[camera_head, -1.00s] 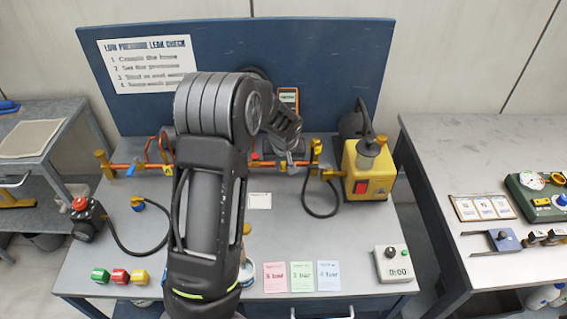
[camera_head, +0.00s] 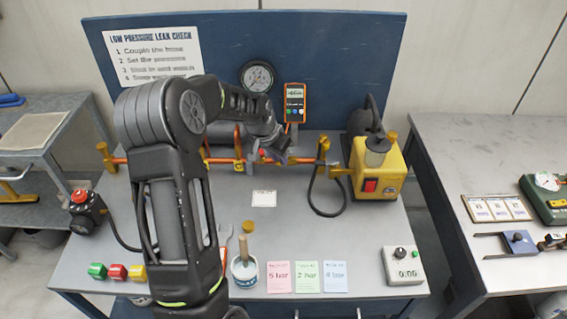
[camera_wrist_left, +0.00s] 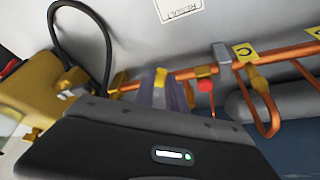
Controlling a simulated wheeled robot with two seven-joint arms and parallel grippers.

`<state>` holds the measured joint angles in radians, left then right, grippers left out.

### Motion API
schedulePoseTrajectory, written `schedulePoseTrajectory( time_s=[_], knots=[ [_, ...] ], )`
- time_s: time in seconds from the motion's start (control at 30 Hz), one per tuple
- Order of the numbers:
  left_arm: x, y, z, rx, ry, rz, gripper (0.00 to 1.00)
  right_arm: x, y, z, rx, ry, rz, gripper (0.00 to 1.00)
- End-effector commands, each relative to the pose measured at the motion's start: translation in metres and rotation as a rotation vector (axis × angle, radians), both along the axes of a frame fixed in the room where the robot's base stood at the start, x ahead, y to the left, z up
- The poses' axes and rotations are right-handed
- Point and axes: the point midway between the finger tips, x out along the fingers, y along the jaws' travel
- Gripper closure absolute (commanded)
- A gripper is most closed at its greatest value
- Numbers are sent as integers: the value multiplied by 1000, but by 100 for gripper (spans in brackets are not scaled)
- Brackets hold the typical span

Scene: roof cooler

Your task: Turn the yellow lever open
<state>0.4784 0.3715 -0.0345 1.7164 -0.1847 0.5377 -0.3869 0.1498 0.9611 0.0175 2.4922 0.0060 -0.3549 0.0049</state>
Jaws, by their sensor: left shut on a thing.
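The yellow lever (camera_wrist_left: 160,76) shows in the left wrist view as a yellow piece between my fingertips, beside the copper pipe. My left gripper (camera_wrist_left: 166,94) is shut on it, with the fingers hiding most of it. In the head view, my left gripper (camera_head: 281,156) is at the copper pipe (camera_head: 303,161), left of the yellow pump. There the gripper covers the lever, and its exact angle cannot be told. My right gripper is not in view.
A red knob (camera_wrist_left: 206,86) sits close beside my fingers. The yellow pump (camera_head: 377,171) and its black hose (camera_head: 320,201) are to the right. A gauge (camera_head: 257,76) and an orange meter (camera_head: 294,103) are behind. The bench front holds cards, a cup and a timer (camera_head: 403,265).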

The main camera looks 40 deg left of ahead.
Motion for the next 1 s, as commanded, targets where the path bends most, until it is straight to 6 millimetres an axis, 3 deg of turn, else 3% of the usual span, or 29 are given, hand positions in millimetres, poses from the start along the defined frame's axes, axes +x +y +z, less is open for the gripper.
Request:
schedulePoseTrajectory(
  time_s=[0.2, 0.5, 1.0],
  knots=[
    [1, 14, -4, 2, -2, -200, 100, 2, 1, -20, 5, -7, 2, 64],
    [6, 29, -2, 1, -1, -488, 100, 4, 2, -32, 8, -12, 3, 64],
    [20, 47, 1, 2, -1, -898, 100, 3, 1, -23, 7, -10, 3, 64]
  ],
)
